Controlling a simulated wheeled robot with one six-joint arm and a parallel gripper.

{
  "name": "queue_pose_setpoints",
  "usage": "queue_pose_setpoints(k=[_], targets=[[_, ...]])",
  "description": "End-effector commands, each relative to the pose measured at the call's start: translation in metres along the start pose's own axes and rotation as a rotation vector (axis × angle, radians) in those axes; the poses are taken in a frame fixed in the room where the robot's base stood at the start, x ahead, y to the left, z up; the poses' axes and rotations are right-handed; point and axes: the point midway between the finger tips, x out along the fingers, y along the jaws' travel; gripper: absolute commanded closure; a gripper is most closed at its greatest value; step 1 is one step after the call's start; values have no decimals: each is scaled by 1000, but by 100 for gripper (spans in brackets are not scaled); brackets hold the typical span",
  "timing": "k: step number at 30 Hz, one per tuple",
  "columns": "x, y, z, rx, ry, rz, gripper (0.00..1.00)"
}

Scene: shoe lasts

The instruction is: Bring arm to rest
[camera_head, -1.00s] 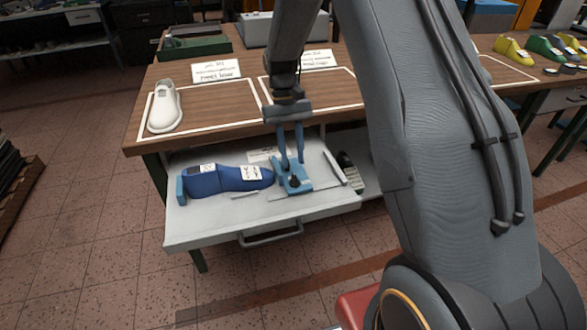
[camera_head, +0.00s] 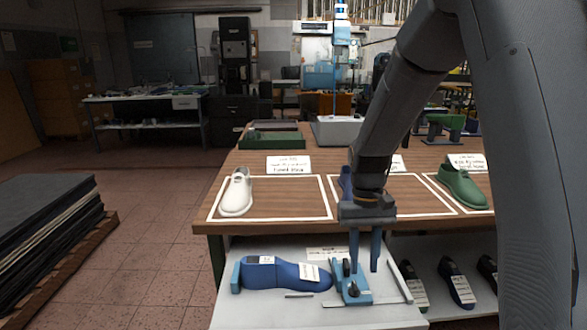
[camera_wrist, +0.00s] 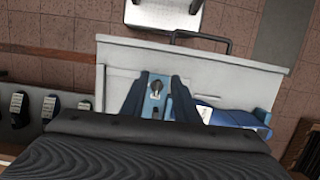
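My gripper (camera_head: 364,268) hangs pointing down over the light grey drawer (camera_head: 232,310), with its two blue fingers apart and nothing between them that I can see held. In the wrist view, the open fingers (camera_wrist: 158,98) frame a blue clamp (camera_wrist: 155,82) with a dark knob. In the head view, this clamp (camera_head: 351,292) stands in the drawer just below the fingertips, at the toe end of a blue shoe last (camera_head: 285,274). The last lies on its side with white labels. Its body shows in part in the wrist view (camera_wrist: 232,117).
The wooden table (camera_head: 340,158) above the drawer has outlined areas with a white shoe (camera_head: 236,195), a partly hidden blue item (camera_head: 345,182) and a green shoe (camera_head: 462,187). Dark lasts (camera_head: 455,284) stand on the shelf at right. Floor (camera_head: 150,255) is open at left.

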Motion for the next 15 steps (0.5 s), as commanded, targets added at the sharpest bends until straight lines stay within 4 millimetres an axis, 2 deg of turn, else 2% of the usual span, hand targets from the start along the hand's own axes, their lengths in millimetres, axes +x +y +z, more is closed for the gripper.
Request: queue_pose_setpoints(k=[1,9,12,15], targets=[[-2,0,18,1,31,0,72],[8,1,103,5,199,-1,72],[14,1,125,6,242,0,72],[18,1,139,6,267,0,72]])
